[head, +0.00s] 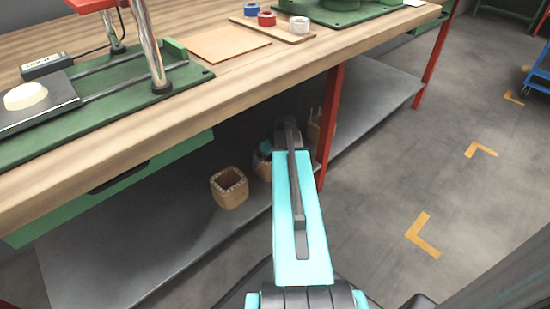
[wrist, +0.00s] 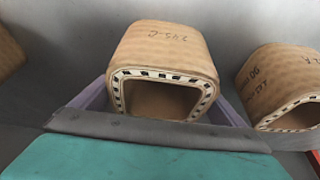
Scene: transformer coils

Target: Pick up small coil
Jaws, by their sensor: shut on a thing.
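A tan, square-sided hollow coil (wrist: 165,45) with rounded corners and a black-and-white patterned rim fills the middle of the wrist view. Dark handwriting marks its side. My gripper (wrist: 162,100) has a purple finger on each side of this coil and is shut on it. In the head view, the held coil (head: 261,168) shows only partly on the lower shelf, behind my arm. The fingertips are mostly hidden. I cannot tell whether the coil touches the shelf.
A second coil (head: 229,187) stands on the grey lower shelf (head: 150,235) to the left. A third coil (wrist: 285,85) is close on the right in the wrist view. The wooden bench top (head: 110,125) overhangs the shelf, and a red leg (head: 331,120) stands beside my arm.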

